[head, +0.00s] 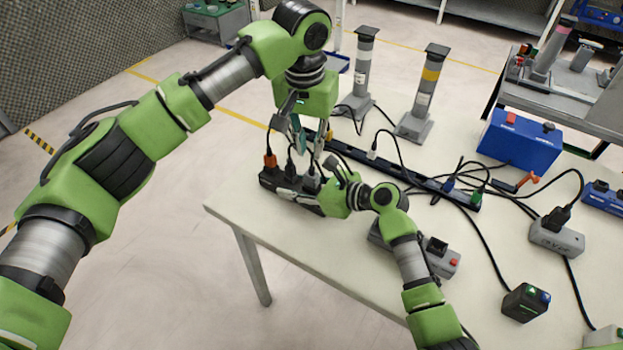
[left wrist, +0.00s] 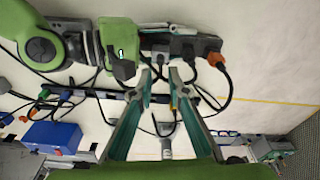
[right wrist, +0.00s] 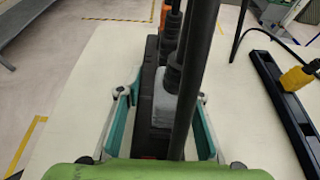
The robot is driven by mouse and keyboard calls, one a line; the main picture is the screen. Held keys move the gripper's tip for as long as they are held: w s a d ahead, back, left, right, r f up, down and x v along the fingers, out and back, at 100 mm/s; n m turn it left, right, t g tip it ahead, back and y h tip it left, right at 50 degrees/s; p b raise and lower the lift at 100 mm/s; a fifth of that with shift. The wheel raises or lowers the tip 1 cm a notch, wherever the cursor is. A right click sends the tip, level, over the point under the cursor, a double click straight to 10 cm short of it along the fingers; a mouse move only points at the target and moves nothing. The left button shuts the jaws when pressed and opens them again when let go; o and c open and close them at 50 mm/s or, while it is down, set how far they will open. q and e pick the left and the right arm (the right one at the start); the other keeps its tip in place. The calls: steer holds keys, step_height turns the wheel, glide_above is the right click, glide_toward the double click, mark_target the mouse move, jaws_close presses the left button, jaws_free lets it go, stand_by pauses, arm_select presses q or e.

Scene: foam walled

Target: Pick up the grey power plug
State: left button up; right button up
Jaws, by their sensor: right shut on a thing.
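The grey power plug (right wrist: 164,103) sits in a black power strip (right wrist: 143,137), with a dark cable rising from it. It also shows in the left wrist view (left wrist: 160,52), at the strip's end closest to my right gripper. My left gripper (head: 309,153) points down above the strip. In the left wrist view its fingers (left wrist: 161,75) are apart and empty, with the tips just short of the grey plug. My right gripper (head: 324,184) is shut around the end of the strip. In the right wrist view its fingers (right wrist: 160,95) flank the strip and the grey plug.
An orange plug (head: 270,160) and a black plug stand in the same strip. A long black rail (head: 400,172) with plugs lies behind. Two grey posts (head: 364,70) and a blue box (head: 520,138) stand farther back. Loose cables cross the right side. The front left tabletop is clear.

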mark_target(312, 168)
arm_select(q)
steer(key=f, duration=0.4)
steer(key=w+f, duration=0.1)
steer(key=f, duration=0.1)
steer(key=shift+w+d+f, duration=0.1)
steer(key=shift+d+f, duration=0.1)
steer(key=shift+c, duration=0.4)
jaws_close()
